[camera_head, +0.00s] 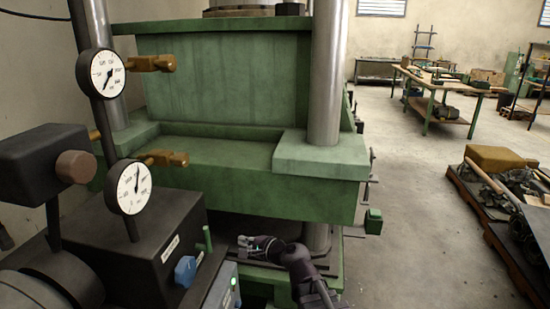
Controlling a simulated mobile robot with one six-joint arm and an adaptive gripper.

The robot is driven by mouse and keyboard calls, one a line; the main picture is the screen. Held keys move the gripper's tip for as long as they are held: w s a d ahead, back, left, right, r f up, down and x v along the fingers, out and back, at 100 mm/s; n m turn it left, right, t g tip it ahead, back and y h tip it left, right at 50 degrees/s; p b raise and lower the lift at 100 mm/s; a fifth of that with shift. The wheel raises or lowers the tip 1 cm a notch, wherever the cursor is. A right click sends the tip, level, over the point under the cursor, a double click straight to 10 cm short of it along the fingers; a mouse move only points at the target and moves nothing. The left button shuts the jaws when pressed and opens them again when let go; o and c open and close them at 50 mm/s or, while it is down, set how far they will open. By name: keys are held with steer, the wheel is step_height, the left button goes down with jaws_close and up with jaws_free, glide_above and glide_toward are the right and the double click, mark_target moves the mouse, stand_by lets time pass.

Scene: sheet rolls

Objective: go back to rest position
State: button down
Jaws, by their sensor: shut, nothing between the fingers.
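My arm (302,272) shows low in the middle of the view, in front of the lower part of a big green press (220,85). It bends to the left, and my gripper (246,242) is at its end, small and dark with light parts. The gripper is shut, with nothing seen held in it. It is below the press's green front beam, near the lower green frame. I cannot tell whether it touches anything.
Two dial gauges (100,73), a control box with a blue knob (185,271) and steel columns (327,75) crowd the left and middle. A loaded pallet (490,235) lies at right. A workbench (435,95) stands behind. The floor (410,220) between is clear.

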steer(key=s+d+f+n+g+h, duration=0.3)
steer(key=s+d+f+n+h, duration=0.15)
steer(key=d, duration=0.45)
steer(key=s+d+f+n+g+h, duration=0.3)
steer(key=d+f+h, duration=0.15)
steer(key=d, duration=0.55)
steer(key=s+d+f+n+g+h, duration=0.3)
steer(key=d+f+n, duration=0.15)
steer(key=d, duration=0.45)
step_height(320, 180, up, 13)
steer(key=d+p, duration=0.1)
steer(key=p, duration=1.2)
steer(key=shift+s+r+p, duration=0.2)
steer(key=shift+p, duration=0.15)
